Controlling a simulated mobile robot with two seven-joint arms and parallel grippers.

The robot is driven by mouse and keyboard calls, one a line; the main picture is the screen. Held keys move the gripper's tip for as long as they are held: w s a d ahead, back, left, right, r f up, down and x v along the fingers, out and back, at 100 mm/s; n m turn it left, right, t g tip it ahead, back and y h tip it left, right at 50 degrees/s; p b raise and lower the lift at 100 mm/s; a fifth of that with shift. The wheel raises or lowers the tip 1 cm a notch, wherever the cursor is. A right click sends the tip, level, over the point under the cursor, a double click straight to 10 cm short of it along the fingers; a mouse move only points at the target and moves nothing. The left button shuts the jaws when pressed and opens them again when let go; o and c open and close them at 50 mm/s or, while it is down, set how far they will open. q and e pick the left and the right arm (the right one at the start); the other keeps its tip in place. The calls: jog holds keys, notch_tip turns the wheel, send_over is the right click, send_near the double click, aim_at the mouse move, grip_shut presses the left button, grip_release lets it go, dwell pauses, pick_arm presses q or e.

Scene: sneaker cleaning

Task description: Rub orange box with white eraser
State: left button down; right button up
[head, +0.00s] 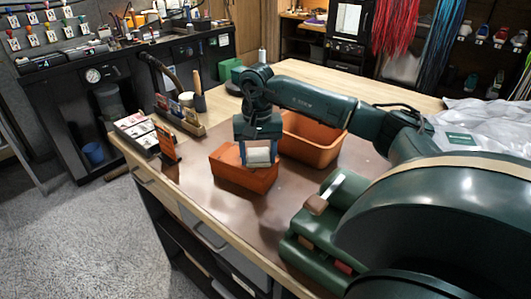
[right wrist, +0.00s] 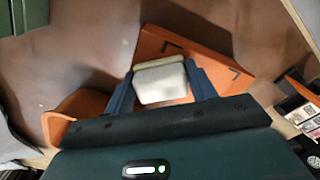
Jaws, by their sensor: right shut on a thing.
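An orange box (head: 236,181) sits on the brown mat of the workbench, and it also shows in the right wrist view (right wrist: 222,68). My right gripper (head: 258,160) is shut on a white eraser (head: 258,156), which shows between its blue fingers in the right wrist view (right wrist: 160,82). The gripper points down over the right part of the box. The eraser is at or just above the box surface; I cannot tell whether they touch. My left gripper is not in view.
An orange bin (head: 318,143) stands right behind the box. A small orange card stand (head: 167,145) and a tray of small items (head: 138,132) are at the left edge. A green caddy holding a brush (head: 323,215) is at the front right. Bare mat (head: 205,205) lies in front.

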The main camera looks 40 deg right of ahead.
aim_at(271, 168)
jog(key=shift+w+a, duration=0.2)
jog(key=shift+w, duration=0.6)
jog(key=shift+p, duration=0.3)
jog(key=shift+s+d, duration=0.2)
jog(key=shift+s, duration=0.1)
jog(key=shift+s+d+b, duration=0.2)
jog(key=shift+s, duration=0.5)
jog(key=shift+s+d+b, duration=0.15)
jog(key=shift+s, duration=0.55)
jog(key=shift+s+d+f+b, duration=0.2)
jog(key=shift+s+b, duration=0.1)
jog(key=shift+s, duration=0.45)
jog(key=shift+s+d+b, duration=0.25)
jog(key=shift+s+b, duration=0.05)
jog(key=shift+s, duration=0.7)
jog(key=shift+r, duration=0.1)
jog(key=shift+w, duration=0.1)
